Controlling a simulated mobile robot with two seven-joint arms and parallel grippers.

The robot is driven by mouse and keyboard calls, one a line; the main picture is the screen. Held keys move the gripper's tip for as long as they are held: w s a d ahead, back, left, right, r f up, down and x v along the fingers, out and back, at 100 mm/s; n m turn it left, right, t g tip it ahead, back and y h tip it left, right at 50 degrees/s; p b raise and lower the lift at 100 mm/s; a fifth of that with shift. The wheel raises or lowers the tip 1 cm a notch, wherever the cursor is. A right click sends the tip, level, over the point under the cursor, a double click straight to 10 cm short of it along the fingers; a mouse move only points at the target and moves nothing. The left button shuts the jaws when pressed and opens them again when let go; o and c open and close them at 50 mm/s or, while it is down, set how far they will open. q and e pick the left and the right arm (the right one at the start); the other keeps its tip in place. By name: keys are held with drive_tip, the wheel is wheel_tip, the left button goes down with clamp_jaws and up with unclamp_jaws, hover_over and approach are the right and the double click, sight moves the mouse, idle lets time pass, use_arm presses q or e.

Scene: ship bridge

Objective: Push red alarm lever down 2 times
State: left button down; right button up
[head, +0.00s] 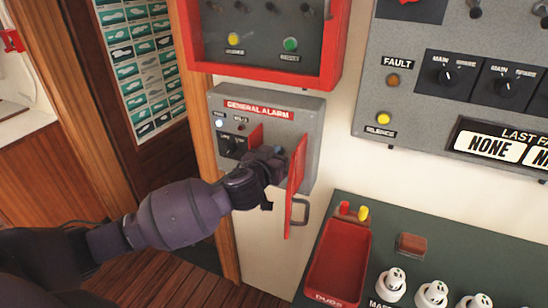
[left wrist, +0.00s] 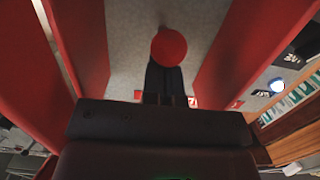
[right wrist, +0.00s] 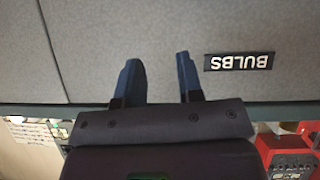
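The grey general alarm box (head: 223,103) is on the wall in the middle of the head view, with its red cover (head: 297,185) swung open to the right. The red ball knob of the alarm lever (left wrist: 168,46) shows in the left wrist view between red panels; in the head view the lever is hidden behind my gripper. My left gripper (head: 272,165) is in front of the box beside the open cover. Its fingers (left wrist: 166,80) look closed together, with the knob overlapping their tips; I cannot tell whether they touch. My right gripper (right wrist: 158,80) is open and empty.
A red tray (head: 337,262), a red-brown block (head: 411,245) and white bulbs (head: 432,294) are on the green counter at right. A red-framed panel (head: 262,80) is above the alarm box. A grey front labelled BULBS (right wrist: 239,61) faces my right gripper.

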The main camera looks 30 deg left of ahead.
idle(0.3)
use_arm(q)
drive_tip(key=shift+r+p, duration=1.75)
drive_tip(key=shift+r, duration=0.15)
drive_tip(key=s+r, duration=0.1)
drive_tip(key=s, duration=0.8)
drive_tip(key=shift+d+p, duration=0.2)
drive_tip(key=shift+p, duration=0.15)
idle(0.6)
